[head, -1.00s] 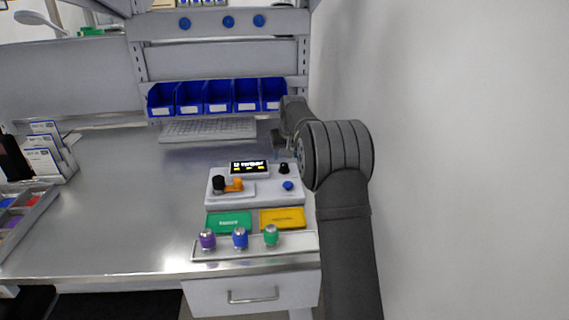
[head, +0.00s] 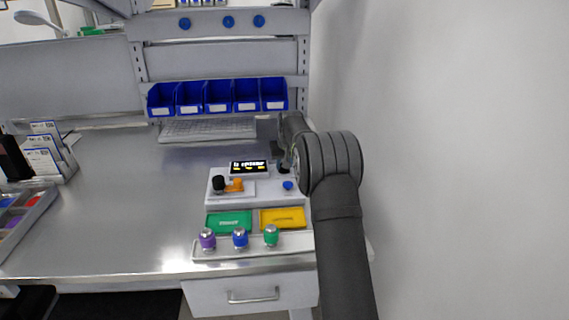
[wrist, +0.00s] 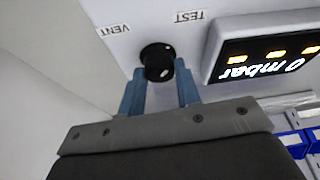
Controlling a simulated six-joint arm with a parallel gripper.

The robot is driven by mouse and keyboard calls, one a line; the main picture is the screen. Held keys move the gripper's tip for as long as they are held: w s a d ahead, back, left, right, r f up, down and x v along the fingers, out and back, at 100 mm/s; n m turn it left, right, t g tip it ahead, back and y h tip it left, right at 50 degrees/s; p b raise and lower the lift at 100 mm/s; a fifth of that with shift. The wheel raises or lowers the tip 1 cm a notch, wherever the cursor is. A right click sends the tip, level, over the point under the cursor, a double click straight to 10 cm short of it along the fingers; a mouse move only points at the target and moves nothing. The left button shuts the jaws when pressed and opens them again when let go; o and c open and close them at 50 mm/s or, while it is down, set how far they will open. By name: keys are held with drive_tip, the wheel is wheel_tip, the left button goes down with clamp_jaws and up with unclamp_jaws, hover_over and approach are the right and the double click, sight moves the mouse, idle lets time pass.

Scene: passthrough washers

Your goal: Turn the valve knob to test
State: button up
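The black round valve knob (wrist: 157,62) sits on the pale top of the test unit (head: 262,193), between the printed labels VENT (wrist: 114,29) and TEST (wrist: 189,17). In the head view my gripper mostly covers the knob. My gripper (wrist: 159,75) is open, its two blue fingers apart with one on each side of the knob. I cannot tell if they touch it. The lit display (wrist: 265,58) beside the knob reads 0 mbar, upside down in the wrist view.
The unit also carries a black and orange fitting (head: 228,184) and a blue button (head: 288,185). In front are a green pad (head: 229,223), a yellow pad (head: 282,218) and a strip (head: 225,254) with purple, blue and green-topped pieces. Blue bins (head: 218,97) stand behind; a wall is at right.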

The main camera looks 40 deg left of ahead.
drive_tip(key=shift+m+h, duration=0.3)
drive_tip(key=shift+m, duration=0.5)
drive_tip(key=shift+t, duration=0.3)
drive_tip(key=o, duration=1)
drive_tip(key=shift+c, duration=0.2)
drive_tip(key=v, duration=1.7)
drive_tip(key=shift+r, duration=0.2)
drive_tip(key=shift+d+f, duration=0.1)
drive_tip(key=shift+d, duration=0.05)
drive_tip(key=x, duration=1.7)
drive_tip(key=shift+f, duration=0.1)
